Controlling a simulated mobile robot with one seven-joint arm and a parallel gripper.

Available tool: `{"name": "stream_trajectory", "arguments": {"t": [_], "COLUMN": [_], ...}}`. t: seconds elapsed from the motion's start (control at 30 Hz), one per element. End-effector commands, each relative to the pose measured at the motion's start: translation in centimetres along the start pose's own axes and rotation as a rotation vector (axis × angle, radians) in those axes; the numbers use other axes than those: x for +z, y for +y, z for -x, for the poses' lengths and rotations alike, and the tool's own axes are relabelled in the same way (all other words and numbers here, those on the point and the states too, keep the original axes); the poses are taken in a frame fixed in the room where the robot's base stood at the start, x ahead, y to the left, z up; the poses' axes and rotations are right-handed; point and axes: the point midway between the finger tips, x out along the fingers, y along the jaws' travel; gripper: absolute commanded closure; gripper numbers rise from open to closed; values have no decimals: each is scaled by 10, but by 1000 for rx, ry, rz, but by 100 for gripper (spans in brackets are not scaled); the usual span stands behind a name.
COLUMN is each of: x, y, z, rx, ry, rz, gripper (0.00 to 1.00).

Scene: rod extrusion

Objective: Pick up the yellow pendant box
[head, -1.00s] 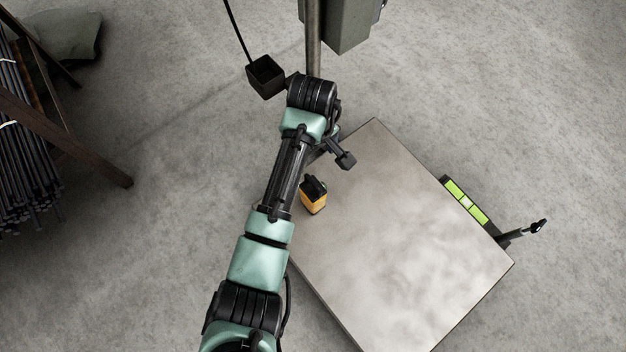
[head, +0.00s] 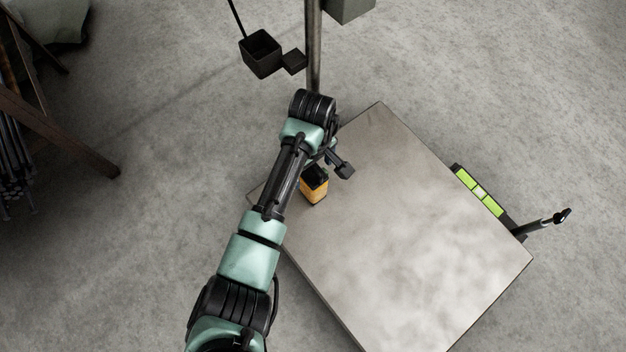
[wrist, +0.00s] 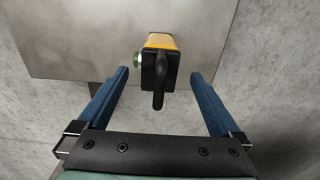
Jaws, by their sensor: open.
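The yellow pendant box (head: 314,190) with a black top stands on the metal table near its left edge, partly hidden by my arm in the head view. In the wrist view, the yellow pendant box (wrist: 160,42) shows its black end with a dark handle or loop towards me and a green button at its left side. My gripper (wrist: 158,82) is open, its two blue fingers apart on either side of the box's near end. The fingertips look short of the yellow body, and I see no contact.
The metal table (head: 420,230) is otherwise bare. A green-and-black strip (head: 480,192) and a dark lever (head: 545,222) sit at its right edge. A rack of rods (head: 15,165) is at far left.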

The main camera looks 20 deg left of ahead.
Motion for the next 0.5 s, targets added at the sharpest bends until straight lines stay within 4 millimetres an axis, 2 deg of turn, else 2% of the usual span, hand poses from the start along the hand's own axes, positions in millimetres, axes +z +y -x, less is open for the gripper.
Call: {"name": "stream_trajectory", "arguments": {"t": [0.03,0.2,0.5], "x": [0,0,1], "y": [0,0,1], "z": [-12,-27,-28], "rx": [1,1,1], "ry": [1,2,1], "rz": [-1,1,0], "gripper": [0,0,0]}}
